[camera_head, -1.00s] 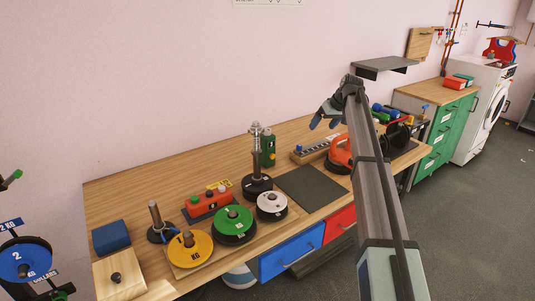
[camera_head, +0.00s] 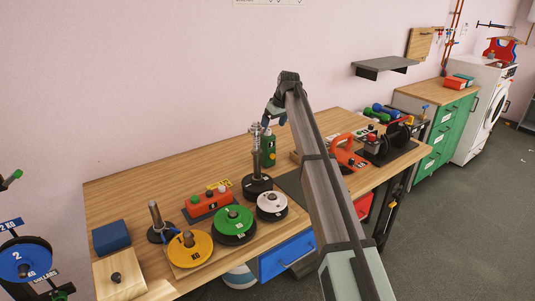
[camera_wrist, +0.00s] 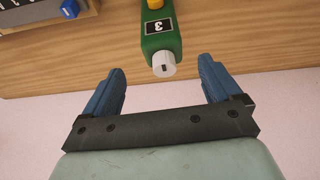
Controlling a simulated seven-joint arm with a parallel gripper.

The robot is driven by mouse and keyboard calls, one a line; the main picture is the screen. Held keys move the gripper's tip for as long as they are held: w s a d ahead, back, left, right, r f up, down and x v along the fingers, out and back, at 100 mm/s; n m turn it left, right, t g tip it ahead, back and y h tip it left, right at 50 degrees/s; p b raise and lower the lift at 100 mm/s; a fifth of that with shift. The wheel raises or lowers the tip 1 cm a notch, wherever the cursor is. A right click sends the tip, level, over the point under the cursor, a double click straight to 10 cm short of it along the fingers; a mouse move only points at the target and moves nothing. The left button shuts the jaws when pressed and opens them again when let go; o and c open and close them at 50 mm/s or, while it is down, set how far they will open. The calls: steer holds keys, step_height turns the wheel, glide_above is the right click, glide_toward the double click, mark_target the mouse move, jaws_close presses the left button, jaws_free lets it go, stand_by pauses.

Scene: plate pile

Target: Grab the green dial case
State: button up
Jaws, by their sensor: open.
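The green dial case (camera_head: 268,150) stands upright at the back of the wooden table, behind the chrome-topped post. In the wrist view the green case (camera_wrist: 160,42) shows a yellow button, a black label with a 3 and a white dial (camera_wrist: 164,65) on its end. My gripper (camera_head: 274,118) is just above the case. In the wrist view my gripper (camera_wrist: 162,72) is open, with one blue finger on each side of the dial's line. Nothing is held, and a gap shows between each finger and the case.
The post (camera_head: 256,165) on a black base stands close in front of the case. A red button box (camera_head: 207,202), a green weight plate (camera_head: 234,219) and a yellow plate (camera_head: 190,249) lie left and front. An orange kettlebell (camera_head: 346,152) stands right.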

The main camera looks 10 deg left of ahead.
mark_target(269, 135)
steer(key=x, duration=0.9)
steer(key=shift+s+a, duration=0.1)
steer(key=shift+r, duration=0.1)
jaws_close()
stand_by(0.7)
